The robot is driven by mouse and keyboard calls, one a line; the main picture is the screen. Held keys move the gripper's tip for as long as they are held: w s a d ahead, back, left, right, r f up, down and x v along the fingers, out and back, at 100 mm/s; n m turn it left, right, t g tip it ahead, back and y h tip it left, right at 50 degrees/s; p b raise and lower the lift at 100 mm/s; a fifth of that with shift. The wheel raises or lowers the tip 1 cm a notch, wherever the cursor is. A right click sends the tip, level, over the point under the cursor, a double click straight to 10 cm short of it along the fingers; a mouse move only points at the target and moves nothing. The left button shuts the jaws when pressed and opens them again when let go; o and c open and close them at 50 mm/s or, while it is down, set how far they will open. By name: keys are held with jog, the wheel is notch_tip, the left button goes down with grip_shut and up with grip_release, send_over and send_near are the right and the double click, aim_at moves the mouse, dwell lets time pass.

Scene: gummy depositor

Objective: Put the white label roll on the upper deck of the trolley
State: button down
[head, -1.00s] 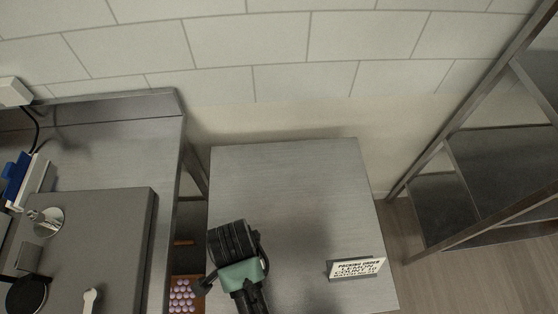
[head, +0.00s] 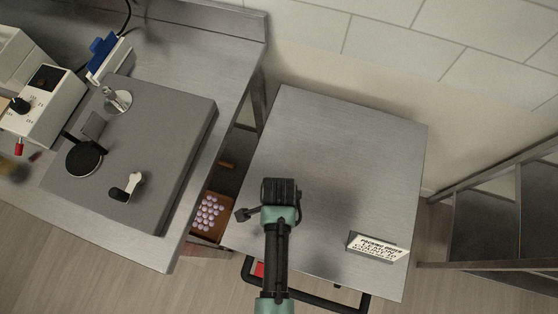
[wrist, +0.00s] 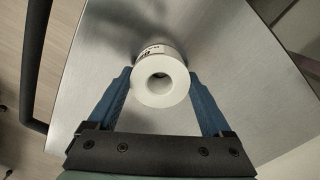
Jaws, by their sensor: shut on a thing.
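The white label roll (wrist: 158,80) shows in the wrist view, its round end with the dark core hole facing the camera. My gripper (wrist: 160,88) is shut on it, with one blue finger on each side. Behind the roll is the bare metal upper deck of the trolley (wrist: 235,60). In the head view my gripper is over the front left part of the trolley's upper deck (head: 335,140); my own wrist hides its fingers and the roll there. I cannot tell whether the roll touches the deck.
A packing order sign (head: 378,247) stands at the deck's front right. The rest of the deck is clear. A steel bench (head: 236,50) with a grey machine is on the left. A tray of pink pieces (head: 208,214) lies low between bench and trolley. A metal rack (head: 490,215) is at right.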

jog(key=shift+f, duration=0.1)
grip_release()
notch_tip(320, 180, up, 12)
jog(key=w+d+r+n+t, duration=0.1)
jog(key=w+r+n+t, duration=0.4)
jog(key=w+r, duration=0.8)
jog(key=w+r+n+t, duration=0.2)
jog(key=w+r+t, duration=0.65)
jog(key=r, duration=0.75)
jog(key=s+r+n+t, duration=0.25)
jog(key=r+t, duration=0.25)
jog(key=r, duration=1.1)
jog(key=s+r+n+t, duration=0.2)
jog(key=r+n+t, duration=0.25)
jog(key=r, duration=1.15)
jog(key=s+a+r+n+t, duration=0.1)
jog(key=s+r+t, duration=0.3)
jog(key=s+r, duration=0.3)
jog(key=shift+s+r+n, duration=0.2)
jog(key=shift+r+n, duration=0.1)
jog(key=shift+r, duration=0.25)
